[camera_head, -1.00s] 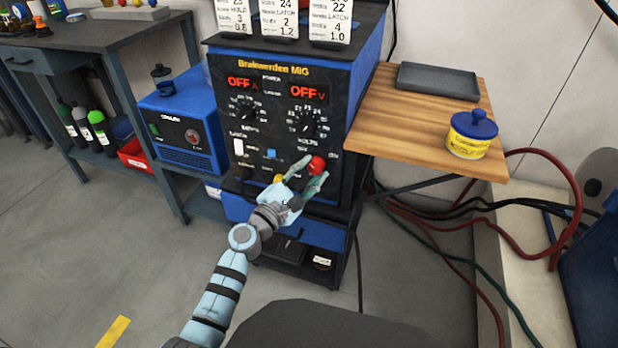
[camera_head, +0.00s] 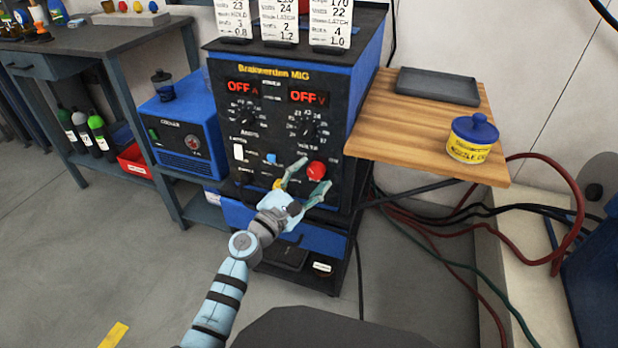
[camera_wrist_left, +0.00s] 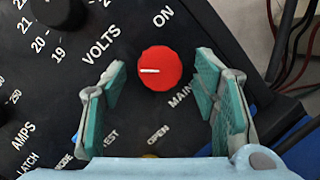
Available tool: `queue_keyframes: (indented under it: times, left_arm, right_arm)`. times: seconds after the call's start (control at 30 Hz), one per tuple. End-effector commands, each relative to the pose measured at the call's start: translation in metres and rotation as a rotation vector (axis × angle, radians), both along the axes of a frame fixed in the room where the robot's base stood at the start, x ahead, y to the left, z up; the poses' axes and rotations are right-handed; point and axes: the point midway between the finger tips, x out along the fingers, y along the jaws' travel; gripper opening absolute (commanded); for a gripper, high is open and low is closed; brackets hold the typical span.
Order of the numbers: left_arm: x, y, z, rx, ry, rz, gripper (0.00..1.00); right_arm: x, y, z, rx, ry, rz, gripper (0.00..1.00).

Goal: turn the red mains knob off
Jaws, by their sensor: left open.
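The round red mains knob (camera_head: 316,170) is on the lower right of the black welder front panel. It also shows in the left wrist view (camera_wrist_left: 160,68), with its white mark pointing left in that picture. "ON" is printed above it there, and "MAIN" to its lower right. My left gripper (camera_head: 312,175) is open at the panel, with its green-padded fingers on either side of the knob. In the left wrist view the open fingers (camera_wrist_left: 160,85) stand clear of the knob with gaps on both sides. Both welder displays (camera_head: 308,97) read OFF. My right gripper is out of view.
A wooden side shelf (camera_head: 390,130) with a grey tray (camera_head: 438,86) and yellow-blue pot (camera_head: 472,138) is right of the welder. A blue cooler box (camera_head: 183,130) is on the left. Dial knobs (camera_head: 308,130) sit above the red knob. Cables (camera_head: 480,225) lie at right.

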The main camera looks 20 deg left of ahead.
Motion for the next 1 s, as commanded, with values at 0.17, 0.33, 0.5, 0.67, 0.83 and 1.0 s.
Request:
queue_keyframes:
  times: [0.17, 0.33, 0.5, 0.67, 0.83, 1.0]
  left_arm:
    - [-0.003, 0.002, -0.001, 0.002, -0.001, 0.0, 0.55]
    - [-0.034, 0.013, -0.006, 0.004, 0.001, 0.001, 0.55]
    - [-0.079, 0.028, -0.012, 0.004, 0.002, 0.0, 0.55]
    - [-0.107, 0.038, -0.015, 0.003, 0.001, -0.001, 0.55]
    - [-0.113, 0.04, -0.015, 0.0, 0.0, 0.0, 0.55]
    - [-0.112, 0.04, -0.015, 0.0, -0.001, 0.001, 0.55]
  right_arm:
    - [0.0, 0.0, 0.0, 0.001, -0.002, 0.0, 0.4]
    - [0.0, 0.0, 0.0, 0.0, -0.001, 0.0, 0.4]
    - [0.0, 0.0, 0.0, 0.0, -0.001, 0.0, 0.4]
    - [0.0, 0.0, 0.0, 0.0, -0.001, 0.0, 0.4]
    - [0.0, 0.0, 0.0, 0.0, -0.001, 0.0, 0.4]
    - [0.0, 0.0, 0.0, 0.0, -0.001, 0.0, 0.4]
